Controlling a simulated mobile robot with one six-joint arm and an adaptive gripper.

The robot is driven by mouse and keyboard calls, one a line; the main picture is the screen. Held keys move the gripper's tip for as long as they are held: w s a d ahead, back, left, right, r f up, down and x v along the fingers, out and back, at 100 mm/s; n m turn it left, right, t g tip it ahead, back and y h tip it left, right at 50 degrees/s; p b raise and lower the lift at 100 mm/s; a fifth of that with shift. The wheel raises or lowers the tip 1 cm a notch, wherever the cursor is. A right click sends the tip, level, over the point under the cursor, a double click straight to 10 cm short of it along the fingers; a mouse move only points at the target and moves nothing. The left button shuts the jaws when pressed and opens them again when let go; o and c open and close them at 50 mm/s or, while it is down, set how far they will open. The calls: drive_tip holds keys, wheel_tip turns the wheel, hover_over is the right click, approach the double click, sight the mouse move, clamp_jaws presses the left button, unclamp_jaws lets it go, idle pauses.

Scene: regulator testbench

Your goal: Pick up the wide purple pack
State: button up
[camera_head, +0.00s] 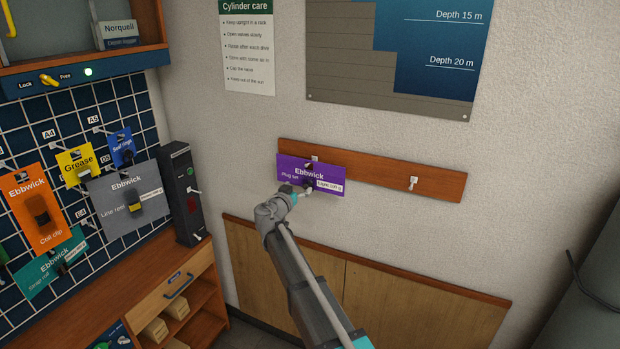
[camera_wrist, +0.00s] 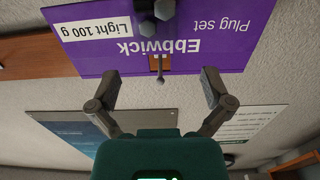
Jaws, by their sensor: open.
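The wide purple pack (camera_head: 312,174), marked "Ebbwick", "Plug set" and "Light 100 g", hangs from a hook at the left end of a wooden wall rail (camera_head: 385,176). In the wrist view the pack (camera_wrist: 222,45) appears upside down and fills the top, with dark plugs on its face and the hook tip at its edge. My gripper (camera_wrist: 159,80) is open, its fingers apart on either side of the hook, with the pack's edge close to the fingertips. In the head view my gripper (camera_head: 291,193) is at the pack's lower left. Whether the fingers touch it I cannot tell.
A second, empty hook (camera_head: 412,183) is on the rail's right. A pegboard on the left holds several packs, including an orange one (camera_head: 38,209) and a grey one (camera_head: 128,198). A black device (camera_head: 181,195) stands on the wooden bench. Wooden panels (camera_head: 400,300) run below the rail.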

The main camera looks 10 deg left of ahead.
sight(306, 180)
drive_tip(key=shift+x, duration=2.6)
drive_tip(key=shift+d, duration=0.15)
drive_tip(key=shift+s, duration=0.1)
drive_tip(key=c, duration=1.2)
drive_tip(key=shift+r, duration=0.15)
drive_tip(key=shift+r+p, duration=0.65)
drive_tip(key=shift+p, duration=0.15)
drive_tip(key=v, duration=1.8)
